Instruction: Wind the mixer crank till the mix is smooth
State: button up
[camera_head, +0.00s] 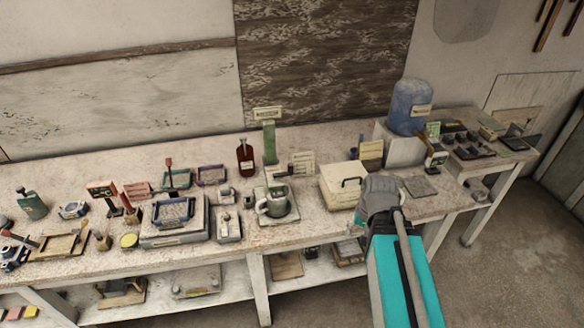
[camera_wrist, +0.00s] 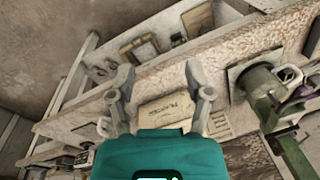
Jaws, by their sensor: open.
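A grey-green mixing cup (camera_head: 274,203) with a looped handle stands on a pale square base on the bench. A green upright post (camera_head: 269,142) with a small sign stands behind it. I cannot clearly make out a crank on it. In the wrist view the cup (camera_wrist: 257,82) is at the right, beside green parts (camera_wrist: 292,155). My gripper (camera_head: 362,214) is over the bench's front edge, right of the cup and apart from it. In the wrist view my gripper (camera_wrist: 158,72) is open, its fingers wide apart with nothing held.
A cream box (camera_head: 341,190) with a dark handle is between the cup and my gripper; its labelled face (camera_wrist: 166,108) shows between the fingers. A boxed tray (camera_head: 173,224) and small tools crowd the left. A blue water jug (camera_head: 408,106) stands at the back right.

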jog(key=w+a+f+m+t+y+b, duration=0.1)
jog(key=w+a+f+m+y+b, duration=0.25)
jog(key=w+a+m, duration=0.2)
jog(key=m+t+y+b, duration=0.7)
jog(key=m+y+b, duration=0.35)
jog(key=m, duration=0.55)
send_near(290, 164)
jog(key=s+d+f, duration=0.2)
jog(key=s+d, duration=0.1)
jog(key=shift+w+d+r+m, duration=0.3)
jog(key=shift+w+r+m, duration=0.15)
jog(key=shift+w+r, duration=0.15)
jog(key=shift+a, duration=0.15)
jog(key=shift+r+x, duration=0.15)
jog(key=shift+x, duration=3.2)
jog(key=shift+r+x, duration=0.1)
jog(key=shift+x, duration=3.3)
grip_shut()
